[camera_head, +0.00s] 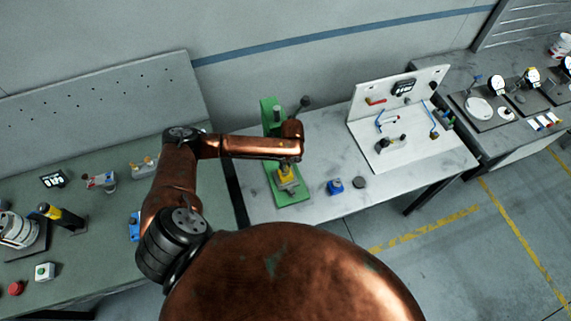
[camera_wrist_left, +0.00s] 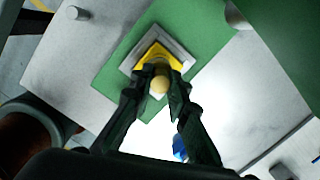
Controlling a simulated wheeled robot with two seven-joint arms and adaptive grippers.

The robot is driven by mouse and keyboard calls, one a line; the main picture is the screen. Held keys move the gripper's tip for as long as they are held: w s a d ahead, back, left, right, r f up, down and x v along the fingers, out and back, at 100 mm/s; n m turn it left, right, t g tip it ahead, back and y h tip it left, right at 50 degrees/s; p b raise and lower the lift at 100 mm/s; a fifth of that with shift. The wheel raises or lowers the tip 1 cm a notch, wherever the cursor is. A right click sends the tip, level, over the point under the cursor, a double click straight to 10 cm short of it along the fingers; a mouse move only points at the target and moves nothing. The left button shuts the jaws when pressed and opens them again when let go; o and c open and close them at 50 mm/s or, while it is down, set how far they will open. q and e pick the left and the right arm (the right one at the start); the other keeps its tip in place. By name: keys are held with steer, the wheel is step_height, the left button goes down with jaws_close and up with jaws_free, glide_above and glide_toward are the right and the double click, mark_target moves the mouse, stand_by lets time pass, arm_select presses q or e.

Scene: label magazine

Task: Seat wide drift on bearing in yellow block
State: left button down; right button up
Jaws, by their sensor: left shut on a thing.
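The yellow block (camera_head: 286,184) sits on the green press base (camera_head: 291,198), under my left gripper (camera_head: 285,168). In the left wrist view the yellow block (camera_wrist_left: 150,51) lies on a grey square plate (camera_wrist_left: 176,43) on the green base. My left gripper (camera_wrist_left: 160,82) is shut on a round, brass-coloured piece, apparently the drift (camera_wrist_left: 159,85), seen end-on over the block. The fingers and the drift cover the block's middle, so the bearing is hidden. I cannot tell whether the drift touches it. My right gripper is not in view.
The green press column (camera_head: 268,113) stands behind the block. A blue block (camera_head: 335,187) and a dark disc (camera_head: 359,183) lie to the right on the pale bench (camera_head: 315,205). A white tool panel (camera_head: 365,140) stands further right. The bench front right of the press is mostly clear.

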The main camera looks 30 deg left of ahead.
arm_select(q)
steer(key=shift+f, duration=0.25)
steer(key=c, duration=1.8)
jaws_free()
steer(key=r, duration=0.5)
steer(key=d+r, duration=0.1)
steer(key=r, duration=0.1)
steer(key=shift+s+r, duration=0.1)
steer(key=shift+r, duration=0.55)
